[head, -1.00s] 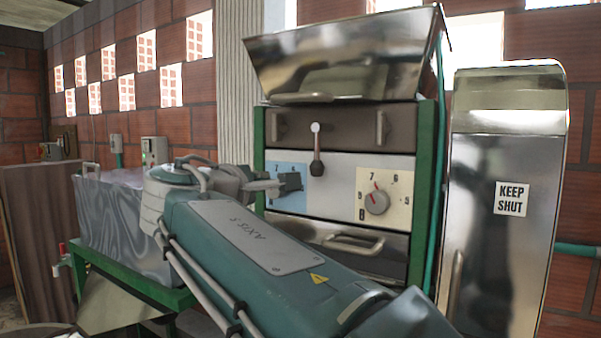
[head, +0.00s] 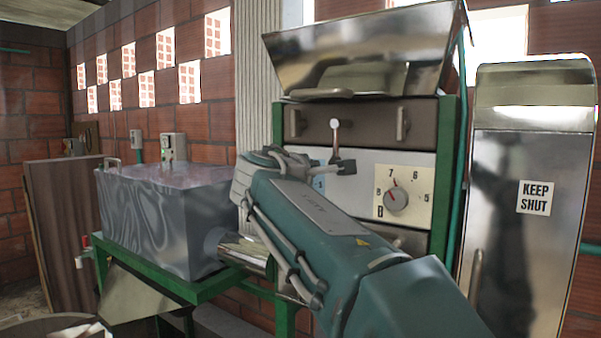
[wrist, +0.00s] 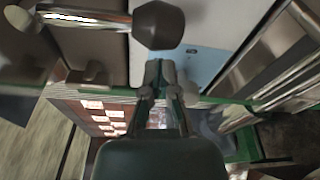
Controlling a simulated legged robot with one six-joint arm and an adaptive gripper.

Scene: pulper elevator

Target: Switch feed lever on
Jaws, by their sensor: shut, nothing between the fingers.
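The lever (head: 335,138) hangs down from its pivot on the machine's front panel in the head view. Its dark knob (wrist: 158,25) and shiny shaft (wrist: 95,17) show large at the top of the wrist view. My gripper (head: 347,167) is shut and empty at the lever's lower end and overlaps the knob in the head view. In the wrist view the closed fingertips (wrist: 160,70) lie just below the knob in the picture, with a small gap seen between them. Whether they touch in depth I cannot tell.
A dial (head: 396,200) with numbers sits right of the lever. A blue panel patch (wrist: 203,65) lies behind my fingers. A steel hopper (head: 370,50) is above. A metal cabinet (head: 525,260) marked KEEP SHUT stands right. A grey tank (head: 160,225) is on the left.

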